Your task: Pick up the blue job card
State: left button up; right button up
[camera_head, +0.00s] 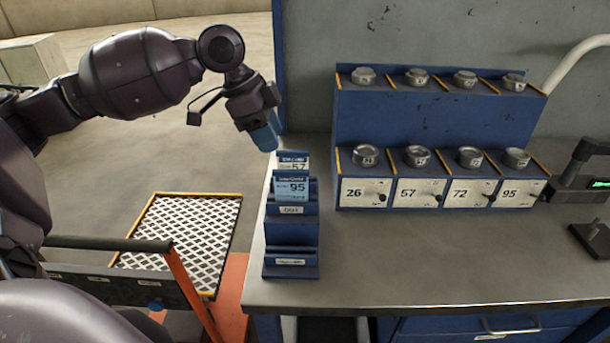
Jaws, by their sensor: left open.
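The blue job card (292,187), light blue and marked 95, stands upright in the blue stepped card rack (291,232) at the left end of the bench. A second card (293,160), whiter with a dark blue top and marked 57, stands just behind it, partly hidden. My left gripper (265,138) points downward with blue fingertips, above and to the left of the cards and apart from them. It is open and holds nothing that I can see; the gap between its fingers is hard to make out. My right gripper is out of view.
A blue two-tier stand (430,120) with several grey round pieces and labels 26, 57, 72 and 95 stands right of the rack. A device with a green display (598,183) sits at the far right. The bench front (420,260) is clear. A grated platform (185,240) lies lower left.

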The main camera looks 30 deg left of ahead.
aim_at(288, 170)
pick_arm(q)
jog(key=x, duration=0.3)
jog(key=b+x, duration=0.1)
jog(key=x, duration=0.3)
jog(key=b+x, duration=0.1)
jog(key=x, duration=0.2)
jog(key=shift+w+a+f, duration=0.2)
jog(key=shift+w+f, duration=0.05)
jog(key=shift+f, duration=0.2)
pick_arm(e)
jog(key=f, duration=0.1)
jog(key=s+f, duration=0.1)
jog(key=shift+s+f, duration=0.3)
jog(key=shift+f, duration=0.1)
pick_arm(q)
jog(key=shift+c, duration=0.6)
grip_shut()
